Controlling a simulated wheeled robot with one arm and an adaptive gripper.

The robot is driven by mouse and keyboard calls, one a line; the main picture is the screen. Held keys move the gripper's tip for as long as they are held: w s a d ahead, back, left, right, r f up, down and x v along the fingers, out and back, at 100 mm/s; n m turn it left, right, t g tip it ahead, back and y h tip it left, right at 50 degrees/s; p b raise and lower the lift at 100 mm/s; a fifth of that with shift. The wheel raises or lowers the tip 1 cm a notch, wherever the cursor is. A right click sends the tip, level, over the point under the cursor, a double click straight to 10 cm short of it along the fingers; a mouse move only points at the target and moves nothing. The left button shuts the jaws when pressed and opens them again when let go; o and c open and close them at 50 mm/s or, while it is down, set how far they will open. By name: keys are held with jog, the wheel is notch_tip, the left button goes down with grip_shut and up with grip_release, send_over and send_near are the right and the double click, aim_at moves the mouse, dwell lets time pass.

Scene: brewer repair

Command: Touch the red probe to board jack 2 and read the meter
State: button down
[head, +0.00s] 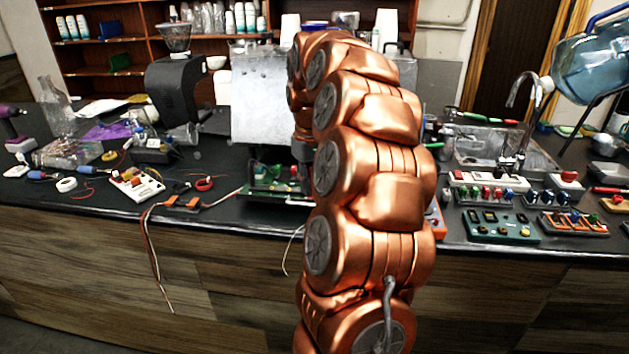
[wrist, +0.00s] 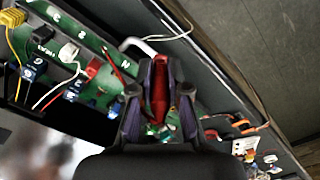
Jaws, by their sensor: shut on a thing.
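My gripper (wrist: 160,88) is shut on the red probe (wrist: 158,92), which shows as a red strip between the dark fingers in the wrist view. The green board (wrist: 100,58) lies to the left of and beyond the fingers, with white printed marks along its edge. One mark near the fingers looks like a sideways 2 (wrist: 125,64). I cannot tell whether the probe tip touches a jack. In the head view the green board (head: 272,185) is partly hidden by my arm. An orange-edged object (head: 437,217), possibly the meter, is mostly hidden behind my arm; no reading is visible.
Blue plugs (wrist: 73,90) and several wires crowd the board. A metal panel (head: 262,95) stands behind it.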

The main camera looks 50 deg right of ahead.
jog(key=w+a+f, duration=0.4)
jog(key=a+f, duration=0.2)
jog(key=a, duration=0.4)
jog(key=w+a+f+n, duration=0.1)
jog(key=w+a+f, duration=0.4)
jog(key=a, duration=0.6)
jog(key=w+a+f+n, duration=0.1)
jog(key=w+a+f, duration=0.4)
jog(key=a, duration=0.6)
notch_tip(320, 180, down, 2)
jog(key=shift+f, duration=0.2)
